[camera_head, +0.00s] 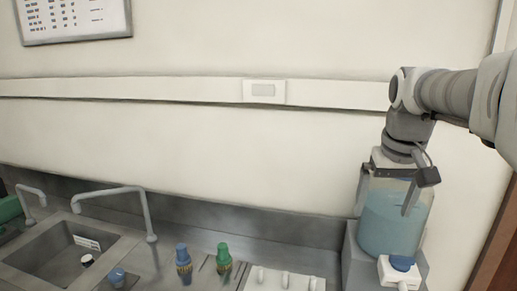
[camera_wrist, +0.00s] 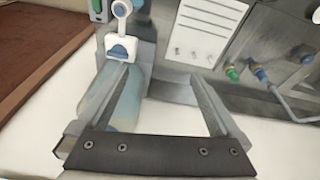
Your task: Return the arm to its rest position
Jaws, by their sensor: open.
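My arm comes in from the right in the head view and bends down at the wrist. My gripper (camera_head: 384,207) points down, in front of the upper part of a clear container of blue liquid (camera_head: 388,232). In the wrist view my gripper (camera_wrist: 163,74) has its two fingers wide apart with nothing between them. The container (camera_wrist: 122,103) shows there behind the left finger, partly hidden by it. Whether the gripper touches the container cannot be told.
The container stands on a grey stand at the right, with a white and blue tap (camera_head: 401,268) at its front. A sink (camera_head: 62,252), faucet (camera_head: 147,215), and blue (camera_head: 183,260) and green (camera_head: 224,258) fittings line the counter. A wall rail (camera_head: 180,90) runs behind.

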